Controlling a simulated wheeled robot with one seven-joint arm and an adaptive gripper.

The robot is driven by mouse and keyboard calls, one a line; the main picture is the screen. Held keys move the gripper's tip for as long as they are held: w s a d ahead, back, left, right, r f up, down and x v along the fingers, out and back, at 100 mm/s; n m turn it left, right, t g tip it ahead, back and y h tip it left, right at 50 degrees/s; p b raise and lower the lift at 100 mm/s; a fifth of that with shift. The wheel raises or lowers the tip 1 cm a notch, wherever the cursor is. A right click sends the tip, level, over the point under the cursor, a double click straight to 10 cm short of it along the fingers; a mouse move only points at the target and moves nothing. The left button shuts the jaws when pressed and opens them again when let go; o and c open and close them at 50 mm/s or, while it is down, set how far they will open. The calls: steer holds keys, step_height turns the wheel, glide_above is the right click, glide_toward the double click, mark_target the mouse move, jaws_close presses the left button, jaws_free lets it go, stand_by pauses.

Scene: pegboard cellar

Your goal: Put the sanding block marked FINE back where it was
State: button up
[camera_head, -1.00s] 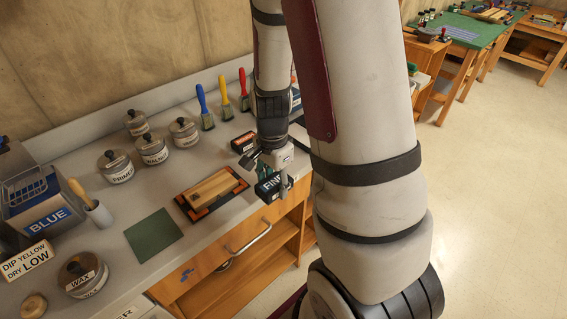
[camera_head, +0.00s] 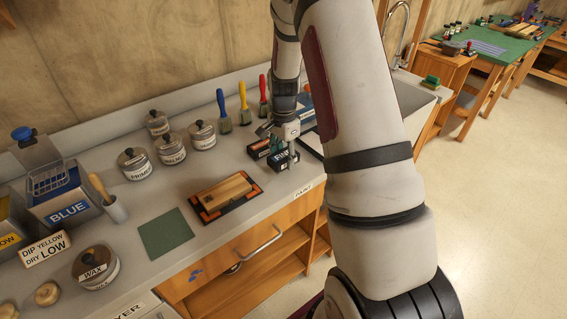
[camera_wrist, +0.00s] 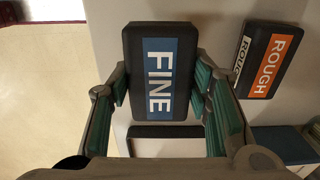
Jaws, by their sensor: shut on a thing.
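The FINE sanding block (camera_head: 280,163), dark with a blue label, is in my gripper (camera_head: 289,152) over the back right of the counter. In the wrist view the FINE block (camera_wrist: 160,75) sits between both fingers of my gripper (camera_wrist: 160,92), its label facing the camera. I cannot tell whether its underside touches the counter. The ROUGH sanding block (camera_head: 259,147), with an orange label, lies close beside it. In the wrist view the ROUGH block (camera_wrist: 268,60) is to the right, apart from the fingers. A dark-outlined pale patch (camera_wrist: 165,143) shows just below the FINE block, partly hidden.
A wooden board in a dark and orange holder (camera_head: 252,188) and a green sheet (camera_head: 165,232) lie to the left. Colored-handled brushes (camera_head: 222,108) and lidded tins (camera_head: 133,163) stand behind. My arm hides the counter's right part.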

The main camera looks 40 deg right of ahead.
mark_target(283, 163)
steer(key=shift+w+d+f+p, duration=0.1)
steer(key=shift+w+f+p, duration=0.1)
steer(key=shift+f, duration=0.7)
steer(key=shift+w+d+f+p, duration=0.1)
steer(key=shift+f+p, duration=0.1)
steer(key=shift+f, duration=0.7)
steer(key=shift+f, duration=0.1)
steer(key=o, duration=1.1)
